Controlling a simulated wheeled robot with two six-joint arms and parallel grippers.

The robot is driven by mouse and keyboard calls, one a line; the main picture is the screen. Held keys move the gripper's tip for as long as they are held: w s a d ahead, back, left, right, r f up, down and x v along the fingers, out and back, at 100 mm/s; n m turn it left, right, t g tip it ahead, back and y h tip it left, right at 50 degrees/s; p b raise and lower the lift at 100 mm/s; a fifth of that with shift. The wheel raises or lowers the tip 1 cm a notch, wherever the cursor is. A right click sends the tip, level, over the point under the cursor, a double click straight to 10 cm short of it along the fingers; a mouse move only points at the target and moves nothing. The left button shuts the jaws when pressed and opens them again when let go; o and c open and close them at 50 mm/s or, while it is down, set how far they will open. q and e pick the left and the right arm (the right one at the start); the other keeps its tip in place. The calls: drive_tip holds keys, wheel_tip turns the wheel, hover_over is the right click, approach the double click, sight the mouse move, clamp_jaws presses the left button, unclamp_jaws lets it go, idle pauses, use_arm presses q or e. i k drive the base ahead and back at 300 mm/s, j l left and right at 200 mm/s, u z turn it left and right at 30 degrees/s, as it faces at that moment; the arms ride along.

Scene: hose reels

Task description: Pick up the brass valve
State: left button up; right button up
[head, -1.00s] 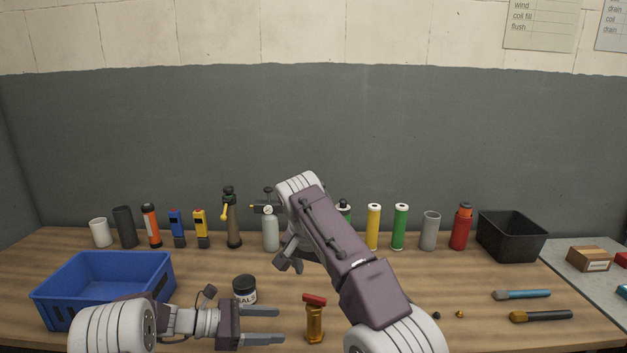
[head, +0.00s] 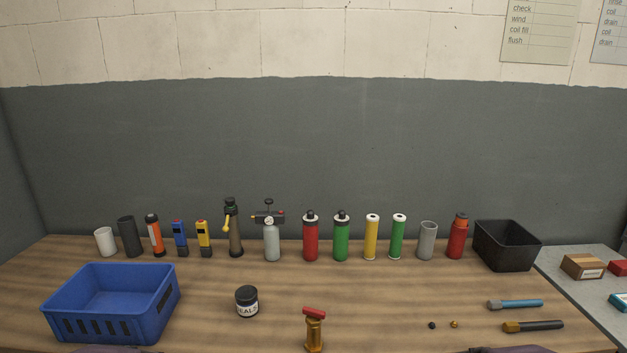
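The brass valve (head: 314,333) stands upright near the front edge of the wooden table, in the lower middle of the head view. It has a golden body and a red handle on top. Nothing is touching it. Neither of my grippers shows in the head view now. Only small purple parts of my own arms show at the bottom edge, to the left and right of the valve.
A seals jar (head: 247,302) stands left of the valve, with a blue crate (head: 160,318) farther left. Bottles, tubes and tools line the back, ending at a black bin (head: 507,262). Two brushes (head: 533,327) (head: 515,304) and two small bits lie right.

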sight(314, 344)
drive_tip(key=j+z, duration=0.2)
drive_tip(key=j, duration=0.45)
drive_tip(key=j+z, duration=0.25)
drive_tip(key=j, duration=0.35)
drive_tip(key=k+j+z, duration=0.2)
drive_tip(key=j, duration=0.4)
drive_tip(key=i+j, duration=0.05)
drive_tip(key=i, duration=0.05)
